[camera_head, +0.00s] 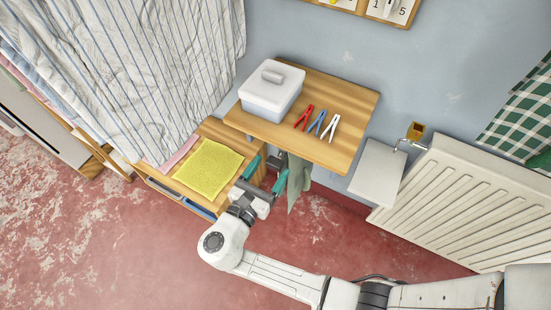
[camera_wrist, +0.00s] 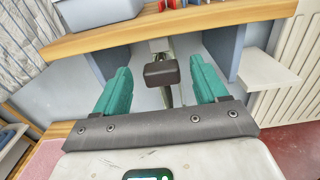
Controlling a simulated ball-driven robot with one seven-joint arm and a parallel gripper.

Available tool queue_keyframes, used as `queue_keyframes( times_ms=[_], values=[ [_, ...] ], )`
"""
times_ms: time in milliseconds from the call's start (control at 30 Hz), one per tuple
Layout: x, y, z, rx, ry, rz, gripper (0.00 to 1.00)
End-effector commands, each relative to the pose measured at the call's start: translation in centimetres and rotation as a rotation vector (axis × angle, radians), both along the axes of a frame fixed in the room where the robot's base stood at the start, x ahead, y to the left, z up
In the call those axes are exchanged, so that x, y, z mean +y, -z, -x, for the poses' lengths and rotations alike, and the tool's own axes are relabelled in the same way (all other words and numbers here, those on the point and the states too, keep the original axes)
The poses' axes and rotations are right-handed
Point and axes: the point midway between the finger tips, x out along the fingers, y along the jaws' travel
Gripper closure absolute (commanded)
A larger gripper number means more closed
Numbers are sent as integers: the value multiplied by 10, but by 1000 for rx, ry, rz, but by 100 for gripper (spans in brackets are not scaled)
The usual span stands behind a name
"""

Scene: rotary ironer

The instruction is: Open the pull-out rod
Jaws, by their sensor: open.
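The pull-out rod shows in the wrist view as a dark grey block-shaped end (camera_wrist: 161,73) under the wooden shelf, with a metal bar running from it. My gripper (camera_head: 267,174) is open, below the front edge of the shelf. In the wrist view its two teal fingers (camera_wrist: 160,88) stand on the left and right of the dark end, with a gap on both sides. In the head view the rod is mostly hidden by the shelf and my gripper, and I cannot tell how far out it is.
The wooden shelf (camera_head: 345,100) carries a white lidded box (camera_head: 270,95) and several clothes pegs (camera_head: 317,121). A grey-green cloth (camera_head: 298,177) hangs close beside my gripper. A yellow cloth (camera_head: 208,171) lies on a lower surface at left. A radiator (camera_head: 460,205) is at right.

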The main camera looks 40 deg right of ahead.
Motion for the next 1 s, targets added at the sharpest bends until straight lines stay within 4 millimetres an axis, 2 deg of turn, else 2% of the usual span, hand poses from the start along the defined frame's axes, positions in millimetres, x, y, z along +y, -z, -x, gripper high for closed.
queue_keyframes(
  times_ms=[100,233,633,1000],
  values=[
    [-17,0,-5,0,2,-1,28],
    [-28,0,-10,0,1,0,28],
    [-34,0,-12,0,0,0,29],
    [-33,0,-12,0,0,-1,64]
  ],
)
